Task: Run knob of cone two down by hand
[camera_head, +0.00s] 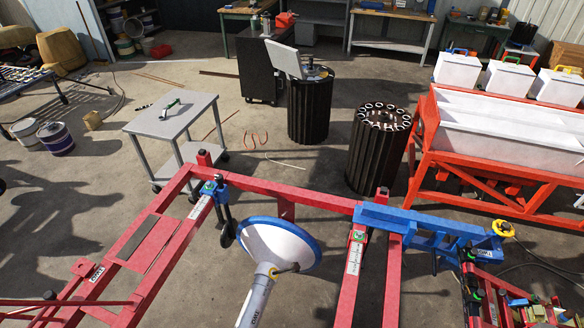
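A wide white cone-shaped dish with a blue rim (279,243) sits tilted at the front middle, by the red planter frame (308,202). A white tube (256,300) with dark lettering meets its lower side and runs out of the bottom of the picture. A small dark lever-like part (284,269) sits where they meet; I cannot tell whether it is a knob. No marking shows which cone is number two. Neither of my grippers can be made out in the head view.
Two black slatted drums (364,158) stand behind the frame. A grey cart (170,116) is at the left, and an orange stand with white troughs (512,122) is at the right. A blue beam (418,222) crosses the frame's right side.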

